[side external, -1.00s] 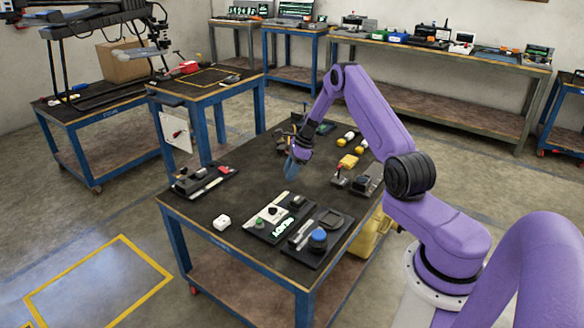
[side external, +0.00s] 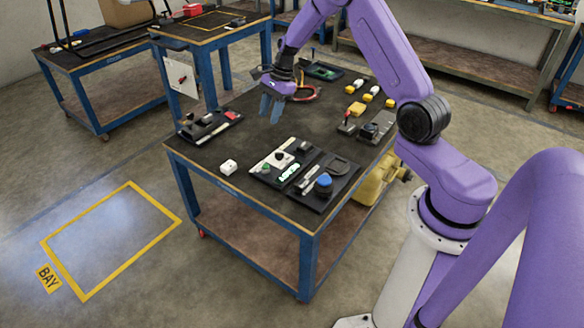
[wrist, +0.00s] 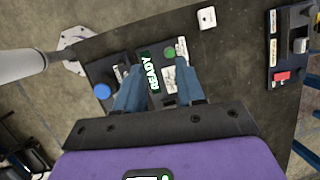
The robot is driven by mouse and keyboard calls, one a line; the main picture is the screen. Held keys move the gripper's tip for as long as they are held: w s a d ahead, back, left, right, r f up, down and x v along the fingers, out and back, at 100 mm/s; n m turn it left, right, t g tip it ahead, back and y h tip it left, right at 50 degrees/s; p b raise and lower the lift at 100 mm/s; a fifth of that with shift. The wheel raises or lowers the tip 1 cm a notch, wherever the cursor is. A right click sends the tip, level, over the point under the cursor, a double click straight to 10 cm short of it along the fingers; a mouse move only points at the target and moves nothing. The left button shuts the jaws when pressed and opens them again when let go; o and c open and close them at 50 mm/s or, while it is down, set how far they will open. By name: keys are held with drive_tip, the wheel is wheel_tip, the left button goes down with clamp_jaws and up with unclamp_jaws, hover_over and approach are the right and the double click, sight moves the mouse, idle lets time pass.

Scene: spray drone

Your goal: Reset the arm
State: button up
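My purple arm reaches over the dark-topped work table (side external: 225,165) from the right. My gripper (side external: 271,108) hangs above the middle of the table, with its blue fingers pointing down. In the wrist view the two fingers of my gripper (wrist: 158,88) are apart with nothing between them. In the side view the READY sign (side external: 290,172), green button (side external: 266,167) and blue knob (side external: 324,181) sit at the table's near side.
A small white block (side external: 228,167) lies near the table's left edge. A black tray with a red part (side external: 231,115) sits at the left. Yellow items (side external: 357,109) and a control box (side external: 378,128) stand on the right. The yellow-outlined floor bay (side external: 110,240) is empty.

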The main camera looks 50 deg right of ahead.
drive_tip(key=s+a+r+n+g+h, duration=0.1)
drive_tip(key=s+a+r+n, duration=0.4)
drive_tip(key=s+a+n, duration=0.3)
drive_tip(key=s+a+r+n+g, duration=0.1)
drive_tip(key=s+a+r+n, duration=0.5)
drive_tip(key=a, duration=0.5)
drive_tip(key=s+r+n+h, duration=0.2)
drive_tip(key=s+r+n, duration=0.1)
drive_tip(key=s+n, duration=1.8)
drive_tip(key=w+a+f+m+y, duration=0.1)
drive_tip(key=w+m, duration=0.1)
drive_tip(key=w, duration=0.4)
drive_tip(key=w+a+f+m, duration=0.1)
drive_tip(key=w+f+m, duration=0.1)
drive_tip(key=w, duration=0.5)
drive_tip(key=m+t+y, duration=0.2)
drive_tip(key=m+t, duration=0.1)
drive_tip(key=t, duration=0.1)
hover_over(279, 153)
drive_tip(key=s+d, duration=0.5)
wheel_tip(279, 153, down, 19)
drive_tip(key=x, duration=1.6)
drive_tip(key=shift+s+f, duration=0.15)
drive_tip(key=shift+f, duration=0.3)
